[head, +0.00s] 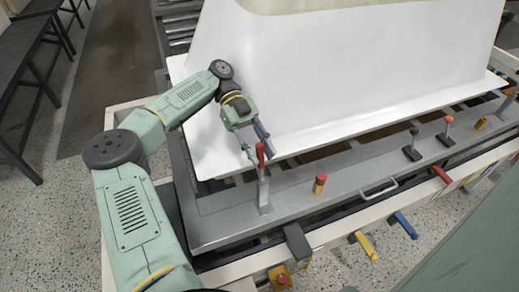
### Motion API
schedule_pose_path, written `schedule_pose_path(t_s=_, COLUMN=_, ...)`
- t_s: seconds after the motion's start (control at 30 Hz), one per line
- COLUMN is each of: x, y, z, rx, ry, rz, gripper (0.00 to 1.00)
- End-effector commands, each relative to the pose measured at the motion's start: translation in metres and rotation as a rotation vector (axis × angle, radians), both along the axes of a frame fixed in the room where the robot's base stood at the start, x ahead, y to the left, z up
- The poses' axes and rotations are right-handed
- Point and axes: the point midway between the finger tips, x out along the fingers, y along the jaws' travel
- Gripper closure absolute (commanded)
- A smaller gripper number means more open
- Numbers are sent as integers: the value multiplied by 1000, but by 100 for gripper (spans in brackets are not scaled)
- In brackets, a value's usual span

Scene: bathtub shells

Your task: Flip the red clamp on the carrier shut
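The red clamp (261,157) stands at the near left of the grey carrier (340,197) in the head view. Its red handle points up on a grey metal upright that rises from the carrier's top. My gripper (258,151) reaches down from the upper left, with its fingertips right at the red handle. One finger is on the left and a dark one is on the right, close behind the handle. I cannot tell whether the fingers touch the handle or how far apart they are. The white bathtub shell (345,70) rests on the carrier behind the clamp.
A short red-topped post (320,183) stands to the right of the clamp, and a metal handle (379,188) lies beyond it. More levers, one red-tipped (447,127), stand farther right. Yellow (364,245) and blue (405,226) handles stick out from the front rail. The shell's wide rim is close behind my gripper.

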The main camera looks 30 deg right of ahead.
Motion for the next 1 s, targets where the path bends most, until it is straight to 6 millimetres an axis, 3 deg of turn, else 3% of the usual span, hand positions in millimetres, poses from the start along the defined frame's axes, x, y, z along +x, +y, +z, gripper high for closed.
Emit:
schedule_pose_path(t_s=0.47, x=0, y=0, z=7, rx=-3, ry=-2, rz=0, gripper=64)
schedule_pose_path(t_s=0.8, x=1, y=0, z=69, rx=1, ry=-7, rz=0, gripper=64)
schedule_pose_path(t_s=1.0, x=0, y=0, z=93, rx=1, ry=-4, rz=-1, gripper=64)
